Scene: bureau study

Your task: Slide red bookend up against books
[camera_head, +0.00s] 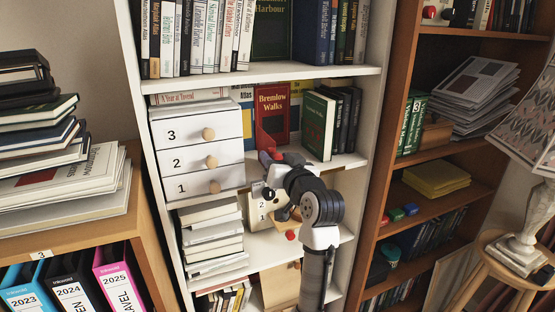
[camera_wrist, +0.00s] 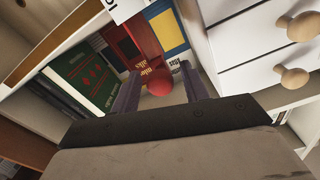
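The red bookend (camera_wrist: 122,45) appears to be the dark red upright piece by the red book in the wrist view; its outline is hard to separate from the book. A round red knob (camera_wrist: 160,86) shows in front of it. In the head view, the red book Bremlow Walks (camera_head: 272,105) stands on the shelf, with a green book (camera_head: 319,125) and dark books to its right. My gripper (camera_wrist: 158,90) is open, with the knob between its spread fingers and no clear contact. In the head view my gripper (camera_head: 268,160) is partly hidden by my arm, low before the red book.
A white drawer unit (camera_head: 197,145) with wooden knobs stands close left of the red book. Yellow and blue books (camera_head: 243,100) stand behind. Shelf boards lie above and below; the white shelf's side (camera_head: 375,100) bounds the right. Bare shelf lies before the green book.

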